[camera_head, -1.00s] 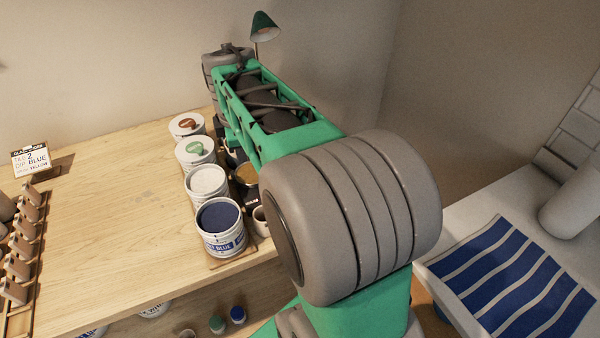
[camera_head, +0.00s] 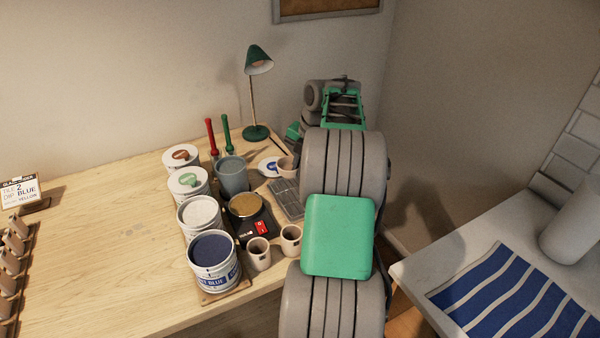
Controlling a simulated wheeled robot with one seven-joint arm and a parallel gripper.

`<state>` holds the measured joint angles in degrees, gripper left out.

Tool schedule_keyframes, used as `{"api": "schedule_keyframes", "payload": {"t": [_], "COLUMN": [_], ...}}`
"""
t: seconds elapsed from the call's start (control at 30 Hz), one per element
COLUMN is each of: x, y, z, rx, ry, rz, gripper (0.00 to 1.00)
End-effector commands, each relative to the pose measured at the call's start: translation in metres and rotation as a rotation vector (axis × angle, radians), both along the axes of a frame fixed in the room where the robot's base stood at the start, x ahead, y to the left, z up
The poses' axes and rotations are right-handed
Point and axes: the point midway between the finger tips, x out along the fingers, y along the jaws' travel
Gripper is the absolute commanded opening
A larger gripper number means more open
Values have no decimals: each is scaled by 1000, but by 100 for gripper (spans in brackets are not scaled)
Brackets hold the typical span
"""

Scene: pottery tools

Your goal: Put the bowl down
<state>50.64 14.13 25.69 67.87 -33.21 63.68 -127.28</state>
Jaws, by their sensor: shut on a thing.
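A small pale-brown vessel (camera_head: 287,167), perhaps the bowl, shows at the right part of the table beside a white dish (camera_head: 269,166). My arm partly hides it, and I cannot tell whether it is held or standing. My arm reaches away along the right edge of the table. Its far end is bent down behind my large grey joint. The jaws of my gripper are hidden, so what they hold cannot be seen.
Several paint tubs, including a dark blue one (camera_head: 213,252), stand in a row. A scale (camera_head: 249,223), two cups (camera_head: 259,253) (camera_head: 291,240), a grey-blue container (camera_head: 231,175) and a green lamp (camera_head: 257,95) are nearby. The table's left-middle (camera_head: 110,240) is clear.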

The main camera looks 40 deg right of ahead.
Motion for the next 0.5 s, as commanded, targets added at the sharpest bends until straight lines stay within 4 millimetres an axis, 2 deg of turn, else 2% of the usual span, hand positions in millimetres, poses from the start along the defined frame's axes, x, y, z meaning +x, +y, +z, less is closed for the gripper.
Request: {"api": "schedule_keyframes", "payload": {"t": [0.2,0.4,0.5], "x": [12,12,12], "y": [-14,-14,-15], "z": [-21,-49,-51], "rx": [0,-1,-2], "ry": [0,-1,-3], "rz": [0,1,-1], "gripper": [0,0,0]}}
